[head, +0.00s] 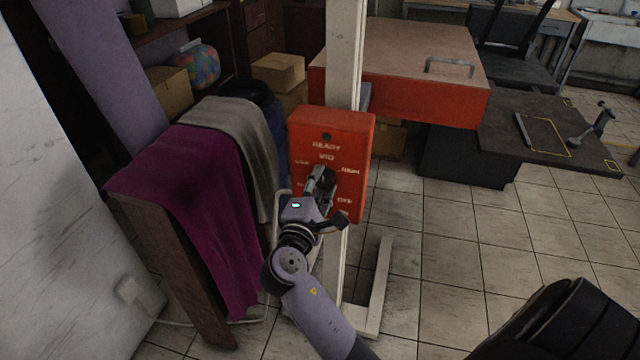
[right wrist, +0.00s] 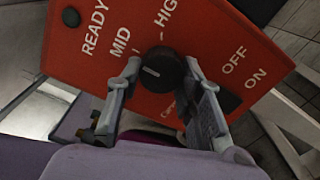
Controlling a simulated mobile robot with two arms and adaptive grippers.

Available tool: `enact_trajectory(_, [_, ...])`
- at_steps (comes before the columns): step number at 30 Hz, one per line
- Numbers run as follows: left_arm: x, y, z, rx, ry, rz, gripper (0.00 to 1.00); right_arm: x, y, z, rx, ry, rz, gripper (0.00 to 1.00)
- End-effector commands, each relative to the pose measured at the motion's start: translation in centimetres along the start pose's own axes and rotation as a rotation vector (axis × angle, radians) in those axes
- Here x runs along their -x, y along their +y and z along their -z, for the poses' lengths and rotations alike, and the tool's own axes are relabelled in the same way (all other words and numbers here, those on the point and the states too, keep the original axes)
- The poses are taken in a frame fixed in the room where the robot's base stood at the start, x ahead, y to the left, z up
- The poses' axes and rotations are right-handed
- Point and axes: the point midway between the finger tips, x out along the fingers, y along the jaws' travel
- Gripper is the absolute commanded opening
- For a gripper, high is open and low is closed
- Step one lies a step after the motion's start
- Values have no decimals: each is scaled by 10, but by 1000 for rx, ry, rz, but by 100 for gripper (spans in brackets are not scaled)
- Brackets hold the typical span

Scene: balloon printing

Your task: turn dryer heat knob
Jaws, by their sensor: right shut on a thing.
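The dryer control box (head: 359,134) is red-orange, on a white post, with READY, MID, HIGH and OFF lettering. Its black round heat knob (right wrist: 165,70) sits in the middle of the panel in the right wrist view. A pale mark on the knob points left in that view; I cannot tell exactly which label it meets. My right gripper (right wrist: 162,68) has one finger on each side of the knob and is shut on it. In the head view the right gripper (head: 320,180) covers much of the knob. My left gripper is not in view.
The dryer's orange flat top (head: 400,98) with a metal handle stands behind the post. A rack with purple cloth (head: 200,200) and grey cloth (head: 225,125) is close on the left. Cardboard boxes (head: 278,70) sit behind.

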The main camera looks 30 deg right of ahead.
Motion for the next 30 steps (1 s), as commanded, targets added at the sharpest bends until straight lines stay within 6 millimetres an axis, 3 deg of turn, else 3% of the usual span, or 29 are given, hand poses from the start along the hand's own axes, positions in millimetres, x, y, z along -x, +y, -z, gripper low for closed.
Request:
enact_trajectory(2, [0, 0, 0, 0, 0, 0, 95, 0, 0, 0, 0, -1, 1, 6])
enact_trajectory(3, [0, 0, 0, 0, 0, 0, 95, 0, 0, 0, 0, -1, 2, 36])
enact_trajectory(11, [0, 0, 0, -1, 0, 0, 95, 0, 0, 0, 1, 0, 1, 53])
enact_trajectory(22, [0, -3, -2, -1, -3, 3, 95, 5, -1, 0, 1, 1, 1, 54])
enact_trajectory(30, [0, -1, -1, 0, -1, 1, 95, 47, -2, 1, 1, 2, 4, 54])
